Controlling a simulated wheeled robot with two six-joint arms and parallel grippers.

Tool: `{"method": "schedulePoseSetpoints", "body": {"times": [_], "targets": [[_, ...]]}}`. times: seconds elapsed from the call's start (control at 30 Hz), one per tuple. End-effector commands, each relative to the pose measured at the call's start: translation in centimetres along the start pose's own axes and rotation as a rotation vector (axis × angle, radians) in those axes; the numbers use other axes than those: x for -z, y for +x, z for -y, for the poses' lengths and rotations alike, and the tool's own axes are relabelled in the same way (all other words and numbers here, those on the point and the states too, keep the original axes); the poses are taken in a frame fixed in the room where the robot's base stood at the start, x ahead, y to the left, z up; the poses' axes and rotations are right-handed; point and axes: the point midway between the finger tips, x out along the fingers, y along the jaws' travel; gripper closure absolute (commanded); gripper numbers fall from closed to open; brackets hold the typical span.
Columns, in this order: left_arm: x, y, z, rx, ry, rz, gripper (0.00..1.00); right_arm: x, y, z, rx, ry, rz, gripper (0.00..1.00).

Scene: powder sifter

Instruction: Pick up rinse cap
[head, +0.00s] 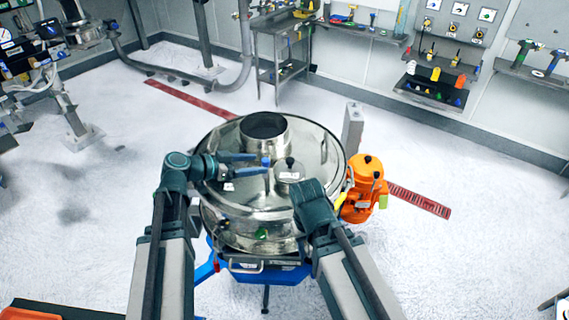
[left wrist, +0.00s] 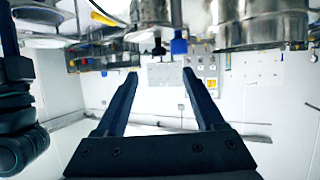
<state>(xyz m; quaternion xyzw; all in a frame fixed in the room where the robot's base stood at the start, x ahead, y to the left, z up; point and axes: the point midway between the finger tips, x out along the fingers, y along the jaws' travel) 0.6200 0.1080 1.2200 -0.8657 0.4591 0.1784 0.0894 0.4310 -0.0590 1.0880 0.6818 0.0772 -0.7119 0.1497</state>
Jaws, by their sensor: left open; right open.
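A small blue cap (head: 266,161), which looks like the rinse cap, stands on the lid of the steel sifter (head: 228,140). It also shows in the left wrist view (left wrist: 179,45), pointing down in that tilted picture. My left gripper (head: 261,164) is open, its two blue fingers reaching right toward the cap. In the left wrist view the fingers (left wrist: 160,74) are apart with nothing between them; contact with the cap cannot be told. My right gripper (head: 310,192) is over the lid's right front; its fingers are mostly hidden.
A grey round cover (head: 289,171) with a dark knob sits right of the blue cap. A wide steel port (head: 264,130) rises behind. An orange motor unit (head: 366,190) stands at the sifter's right.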

Motion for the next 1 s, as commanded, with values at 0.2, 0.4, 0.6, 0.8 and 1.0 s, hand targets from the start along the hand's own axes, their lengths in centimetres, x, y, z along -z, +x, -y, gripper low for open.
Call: {"method": "schedulePoseSetpoints", "body": {"times": [0.2, 0.4, 0.6, 0.8, 1.0], "targets": [[0.1, 0.5, 0.2, 0.004, 0.01, -0.012, 0.29, 0.0, 0.4, 0.0, 0.0, 0.0, 0.0, 0.5], [-0.1, 4.3, 0.3, 0.001, 0.01, -0.01, 0.29, 0.1, 2.0, 0.2, -0.001, -0.003, 0.0, 0.5], [0.0, 7.4, 0.3, 0.002, 0.009, -0.01, 0.29, 0.2, 3.0, 0.3, -0.001, -0.006, 0.0, 0.5], [0.2, 8.5, 0.2, 0.003, 0.008, -0.01, 0.29, 0.2, 3.3, 0.3, -0.002, -0.008, 0.0, 0.5], [0.2, 8.8, 0.1, 0.003, 0.008, -0.01, 0.29, 0.2, 3.4, 0.3, -0.002, -0.008, 0.0, 0.5]]}}
